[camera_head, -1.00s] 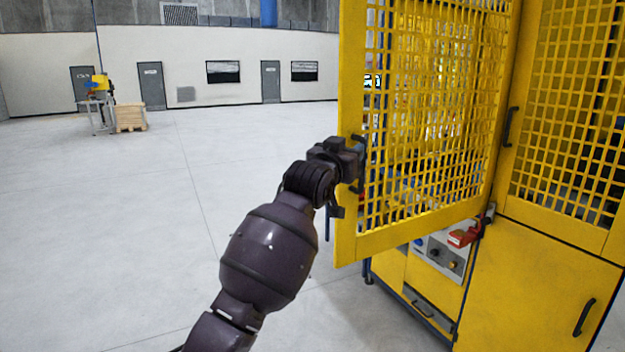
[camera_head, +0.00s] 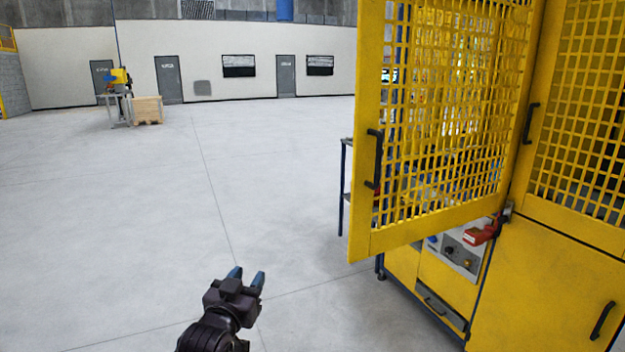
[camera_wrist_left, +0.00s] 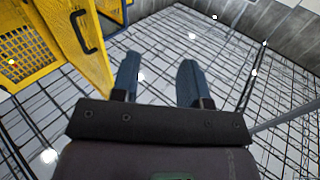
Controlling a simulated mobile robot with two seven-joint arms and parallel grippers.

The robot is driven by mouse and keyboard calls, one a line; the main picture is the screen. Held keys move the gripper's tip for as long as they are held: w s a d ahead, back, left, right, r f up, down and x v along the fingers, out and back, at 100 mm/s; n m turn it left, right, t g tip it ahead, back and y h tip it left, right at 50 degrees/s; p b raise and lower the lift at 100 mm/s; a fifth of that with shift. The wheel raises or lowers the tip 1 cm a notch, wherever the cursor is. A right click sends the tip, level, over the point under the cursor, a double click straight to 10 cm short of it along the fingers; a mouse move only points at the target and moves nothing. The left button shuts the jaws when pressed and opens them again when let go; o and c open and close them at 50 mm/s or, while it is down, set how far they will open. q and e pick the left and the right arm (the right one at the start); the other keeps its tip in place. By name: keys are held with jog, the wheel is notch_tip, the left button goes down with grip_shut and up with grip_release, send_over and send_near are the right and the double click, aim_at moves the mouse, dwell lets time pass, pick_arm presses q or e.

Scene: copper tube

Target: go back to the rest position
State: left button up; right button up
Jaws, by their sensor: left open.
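My left gripper (camera_head: 246,278) is low in the head view, over the bare grey floor. It is open and empty, with two blue fingers apart; they also show in the left wrist view (camera_wrist_left: 160,80). The yellow mesh door (camera_head: 445,110) of the machine stands swung open to the right of the gripper. Its black handle (camera_head: 374,158) is free, with a clear gap between it and my gripper. The handle also shows in the left wrist view (camera_wrist_left: 84,32). My right gripper is in neither view.
The yellow machine cabinet (camera_head: 545,290) fills the right side, with a control panel (camera_head: 458,256) and a red switch (camera_head: 484,232) beneath the door. A wooden crate (camera_head: 147,110) stands far off. The floor (camera_head: 120,230) on the left is clear.

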pick_arm(q)
jog(key=s+a+f+g+y, duration=0.1)
jog(key=s+a+f, duration=0.3)
jog(key=s+f, duration=0.5)
jog(key=s+a+f+n+g+y, duration=0.1)
jog(key=s+a+f+g+y, duration=0.1)
jog(key=s+a+f, duration=0.3)
jog(key=s+a+f+n+g+y, duration=0.1)
jog(key=s+a+f+g, duration=0.2)
jog(key=s+f, duration=1)
jog(key=s+a, duration=0.2)
jog(key=s, duration=0.2)
jog(key=shift+s+a+f+g, duration=0.2)
jog(key=shift+s+g, duration=0.05)
jog(key=shift+g, duration=0.05)
